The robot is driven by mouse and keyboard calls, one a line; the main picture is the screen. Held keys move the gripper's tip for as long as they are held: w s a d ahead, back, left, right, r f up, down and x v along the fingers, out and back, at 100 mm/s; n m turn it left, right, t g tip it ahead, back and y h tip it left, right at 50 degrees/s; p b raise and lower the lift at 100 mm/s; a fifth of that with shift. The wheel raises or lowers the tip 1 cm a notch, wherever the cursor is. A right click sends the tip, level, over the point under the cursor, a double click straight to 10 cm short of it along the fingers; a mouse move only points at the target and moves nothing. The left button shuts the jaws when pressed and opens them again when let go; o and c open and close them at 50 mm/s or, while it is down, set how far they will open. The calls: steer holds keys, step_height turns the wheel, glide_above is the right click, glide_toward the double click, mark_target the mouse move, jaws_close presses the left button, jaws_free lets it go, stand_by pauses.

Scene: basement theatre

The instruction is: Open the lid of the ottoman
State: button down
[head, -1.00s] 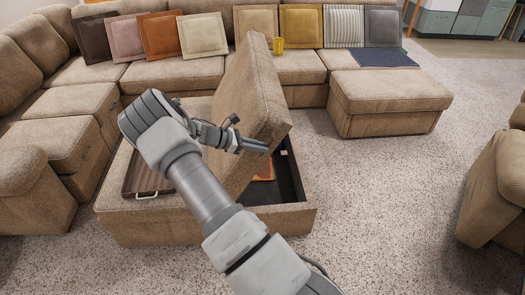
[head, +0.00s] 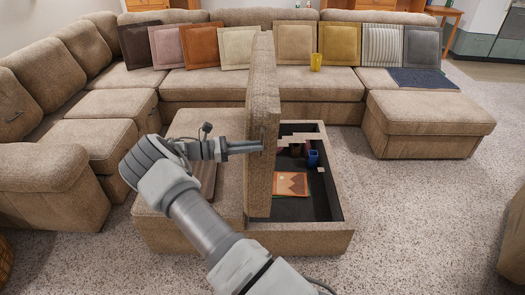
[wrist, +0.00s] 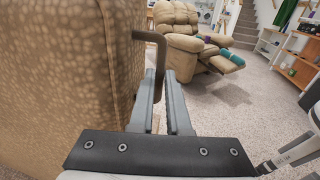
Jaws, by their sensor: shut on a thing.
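The ottoman (head: 300,241) is a beige upholstered box in front of the sectional sofa. Its right-hand lid (head: 260,190) stands about upright on edge, and the dark storage space beneath is exposed on the right. Inside lie an orange picture-like item (head: 291,184) and a blue container (head: 313,158). My gripper (head: 257,147) is at the near edge of the lid. In the wrist view, my gripper (wrist: 163,85) has its fingers closed around a thin bent brown handle (wrist: 150,37) beside the lid's fabric (wrist: 60,70).
A brown tray (head: 203,178) rests on the ottoman's left part, partly hidden by my arm. The sofa (head: 200,85) borders the back and left. Carpet (head: 430,215) is clear to the right.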

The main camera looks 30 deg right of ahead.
steer(key=shift+w+a+r+h, duration=0.15)
steer(key=shift+w+a, duration=0.15)
steer(key=shift+a, duration=0.2)
steer(key=shift+w+a+f+h, duration=0.15)
steer(key=shift+w+a, duration=0.15)
steer(key=shift+a, duration=0.15)
steer(key=shift+r, duration=0.1)
steer(key=c, duration=0.9)
jaws_free()
steer(key=shift+b+v, duration=4.15)
steer(key=shift+v, duration=4.5)
